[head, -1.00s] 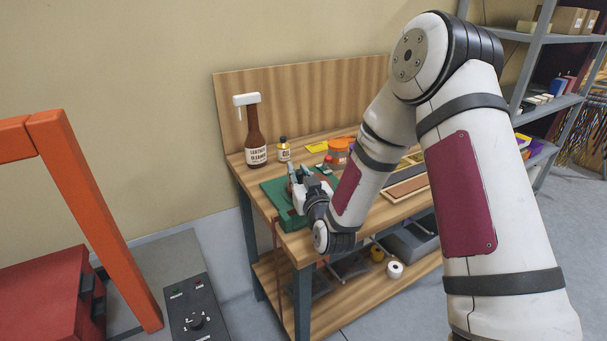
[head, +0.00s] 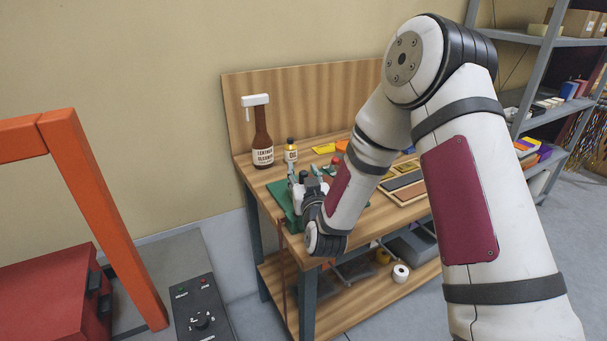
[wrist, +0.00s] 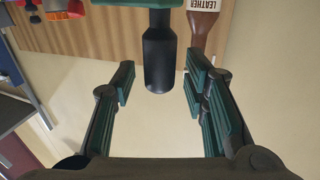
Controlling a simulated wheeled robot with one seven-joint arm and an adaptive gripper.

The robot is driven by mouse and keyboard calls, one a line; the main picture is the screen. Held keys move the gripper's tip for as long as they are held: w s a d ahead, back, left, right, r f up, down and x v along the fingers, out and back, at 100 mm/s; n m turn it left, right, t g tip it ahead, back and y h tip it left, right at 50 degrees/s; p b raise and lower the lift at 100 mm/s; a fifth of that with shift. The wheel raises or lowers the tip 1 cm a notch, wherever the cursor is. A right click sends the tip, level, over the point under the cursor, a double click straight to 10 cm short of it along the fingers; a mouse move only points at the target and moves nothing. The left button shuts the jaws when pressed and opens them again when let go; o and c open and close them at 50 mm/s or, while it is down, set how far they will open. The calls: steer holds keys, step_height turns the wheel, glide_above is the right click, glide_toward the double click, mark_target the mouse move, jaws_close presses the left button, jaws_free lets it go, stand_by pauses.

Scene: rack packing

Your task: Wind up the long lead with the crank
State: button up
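A winder with a green base (head: 276,190) stands at the left front corner of the workbench. My gripper (head: 302,184) is over it and hides much of it. In the wrist view, a black handle (wrist: 158,60), seemingly the crank's grip, shows below a green part. It lies between the two green-padded fingers of my gripper (wrist: 158,82). The fingers are apart, with visible gaps on both sides of the handle. A thin reddish-brown lead (head: 282,275) hangs down over the bench's front edge near its left leg.
A leather cleaner bottle (head: 263,140) and a small oil bottle (head: 291,151) stand behind the winder. Framed strips (head: 405,182) lie to the right. A white roll (head: 401,273) is on the lower shelf. An orange frame (head: 100,210) stands left.

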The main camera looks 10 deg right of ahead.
steer(key=s, duration=0.7)
steer(key=shift+s, duration=0.25)
